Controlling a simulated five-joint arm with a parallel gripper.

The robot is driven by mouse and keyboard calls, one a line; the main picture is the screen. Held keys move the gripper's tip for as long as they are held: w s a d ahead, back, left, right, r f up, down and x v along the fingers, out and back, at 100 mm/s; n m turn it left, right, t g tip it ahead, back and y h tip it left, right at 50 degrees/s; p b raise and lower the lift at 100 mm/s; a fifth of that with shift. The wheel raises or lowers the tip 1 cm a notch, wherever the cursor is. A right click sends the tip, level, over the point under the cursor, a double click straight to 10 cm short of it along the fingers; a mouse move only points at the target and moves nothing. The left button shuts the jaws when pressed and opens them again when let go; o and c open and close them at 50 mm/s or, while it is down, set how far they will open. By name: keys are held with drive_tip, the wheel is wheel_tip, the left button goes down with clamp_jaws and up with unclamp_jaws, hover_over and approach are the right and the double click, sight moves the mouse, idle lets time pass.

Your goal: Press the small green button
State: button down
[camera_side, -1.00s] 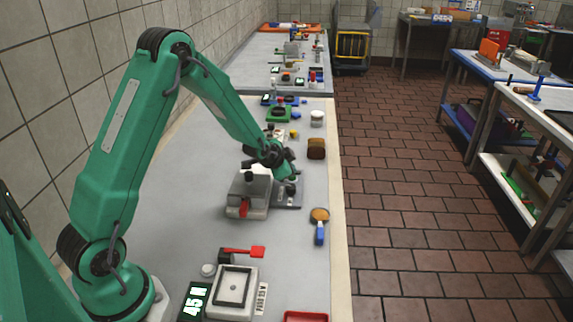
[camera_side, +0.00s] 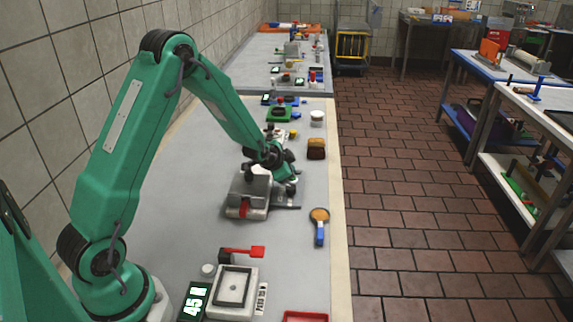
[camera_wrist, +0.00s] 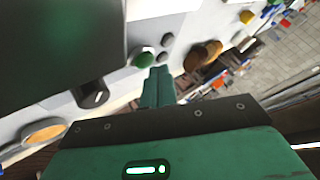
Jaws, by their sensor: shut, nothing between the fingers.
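In the wrist view a round green button (camera_wrist: 144,60) sits on a pale panel, with small dark round knobs beside it. My gripper (camera_wrist: 160,72) is shut and empty. Its green fingertips appear just right of and below the button; I cannot tell whether they touch anything. In the side view my gripper (camera_side: 289,187) is low over the right end of a grey and white machine (camera_side: 248,192) with a red part at its front. The button cannot be made out there.
A round-headed tool with a blue handle (camera_side: 319,226) lies near the bench edge. A brown block (camera_side: 316,148) stands behind. A scale (camera_side: 233,292) is in front.

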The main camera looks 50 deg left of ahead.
drive_tip(key=shift+s+d+f, duration=0.15)
drive_tip(key=shift+f, duration=0.45)
drive_tip(key=shift+s+d+f, duration=0.1)
drive_tip(key=shift+f, duration=0.45)
idle(1.2)
drive_tip(key=shift+r, duration=0.15)
drive_tip(key=shift+s+d+r, duration=0.1)
drive_tip(key=shift+d+r, duration=0.05)
drive_tip(key=shift+r, duration=0.8)
drive_tip(key=shift+s+f, duration=0.1)
drive_tip(key=shift+a+r, duration=0.2)
drive_tip(key=shift+r, duration=2.5)
